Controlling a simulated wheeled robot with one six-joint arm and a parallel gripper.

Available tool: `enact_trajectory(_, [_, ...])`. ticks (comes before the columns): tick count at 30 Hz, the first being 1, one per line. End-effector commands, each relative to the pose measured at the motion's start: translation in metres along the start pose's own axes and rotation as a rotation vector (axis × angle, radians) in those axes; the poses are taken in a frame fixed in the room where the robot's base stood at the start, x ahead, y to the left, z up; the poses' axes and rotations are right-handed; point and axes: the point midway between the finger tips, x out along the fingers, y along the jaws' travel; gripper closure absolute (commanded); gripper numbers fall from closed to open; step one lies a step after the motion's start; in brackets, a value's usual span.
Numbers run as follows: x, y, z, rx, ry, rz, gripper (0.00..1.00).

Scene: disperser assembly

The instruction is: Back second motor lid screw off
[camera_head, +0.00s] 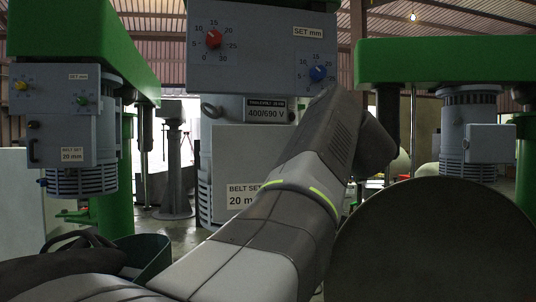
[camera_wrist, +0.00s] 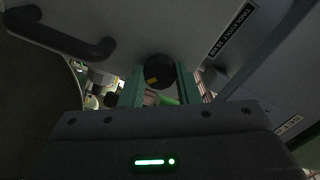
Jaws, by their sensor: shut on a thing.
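A dark round screw head (camera_wrist: 161,68) with a small yellow mark shows in the wrist view, against the underside of a grey motor lid (camera_wrist: 130,25). My gripper (camera_wrist: 160,78) has its two green fingers on either side of it, shut on the screw. In the head view my arm reaches up to the right of the central motor's grey box (camera_head: 255,75), and my gripper is hidden there. Where the screw meets the lid is too dark to tell.
In the wrist view a dark handle (camera_wrist: 70,35) sticks out at left and a black label (camera_wrist: 232,30) is at right. In the head view, motors stand at left (camera_head: 70,125) and right (camera_head: 470,125), under green beams. A large dark disc (camera_head: 435,245) is at lower right.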

Motion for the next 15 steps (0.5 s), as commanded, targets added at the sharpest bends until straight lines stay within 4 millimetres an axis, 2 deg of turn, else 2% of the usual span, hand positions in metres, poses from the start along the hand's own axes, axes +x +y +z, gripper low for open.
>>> enact_trajectory(15, [0.0003, 0.0009, 0.0004, -0.097, -0.002, 0.001, 0.93])
